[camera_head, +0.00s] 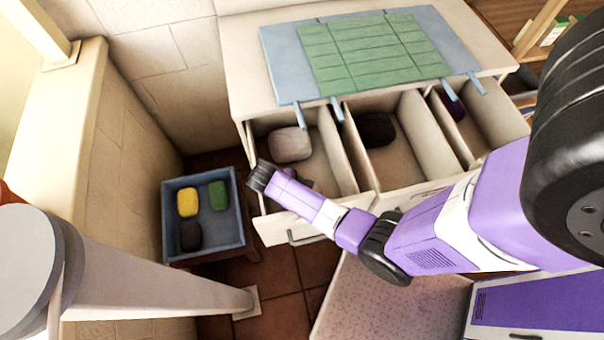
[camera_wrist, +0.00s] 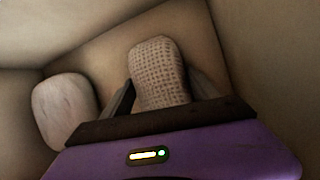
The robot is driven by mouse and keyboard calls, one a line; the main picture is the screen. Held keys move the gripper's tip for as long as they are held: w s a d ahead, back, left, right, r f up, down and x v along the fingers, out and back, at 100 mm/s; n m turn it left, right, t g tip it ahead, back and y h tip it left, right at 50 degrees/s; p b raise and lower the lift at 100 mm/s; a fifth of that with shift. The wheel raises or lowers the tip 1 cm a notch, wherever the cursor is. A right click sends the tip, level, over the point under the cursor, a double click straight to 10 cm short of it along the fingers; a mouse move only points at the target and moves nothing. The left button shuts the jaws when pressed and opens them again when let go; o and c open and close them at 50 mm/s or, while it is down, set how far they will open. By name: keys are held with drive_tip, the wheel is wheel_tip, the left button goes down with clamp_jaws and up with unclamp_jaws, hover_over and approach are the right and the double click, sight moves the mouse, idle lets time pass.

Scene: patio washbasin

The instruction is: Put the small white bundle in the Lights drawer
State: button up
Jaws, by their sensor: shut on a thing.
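My gripper (camera_wrist: 161,80) is shut on a small pale bundle (camera_wrist: 158,62) with a dotted, woven-looking texture, inside a drawer in the wrist view. The bundle stands up between the two dark fingers. In the head view my wrist is over the front of the open left drawer (camera_head: 333,157) and hides most of the gripper and the held bundle. A larger, smooth pale bundle (camera_head: 290,144) lies at the back of that drawer. It also shows at the left of the wrist view (camera_wrist: 64,108), apart from the gripper. No drawer label is readable.
The open middle drawer (camera_head: 405,165) holds a dark brown bundle (camera_head: 376,129). The open right drawer (camera_head: 490,112) holds a dark purple one (camera_head: 453,107). A blue-grey tray (camera_head: 221,246) at left holds yellow, green and dark bundles. Blue and green mats cover the cabinet top (camera_head: 247,85).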

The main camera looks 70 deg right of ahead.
drive_tip(key=shift+f, duration=0.25)
drive_tip(key=shift+f, duration=0.15)
drive_tip(key=o, duration=1.4)
drive_tip(key=v, duration=1.2)
drive_tip(key=shift+p, duration=0.4)
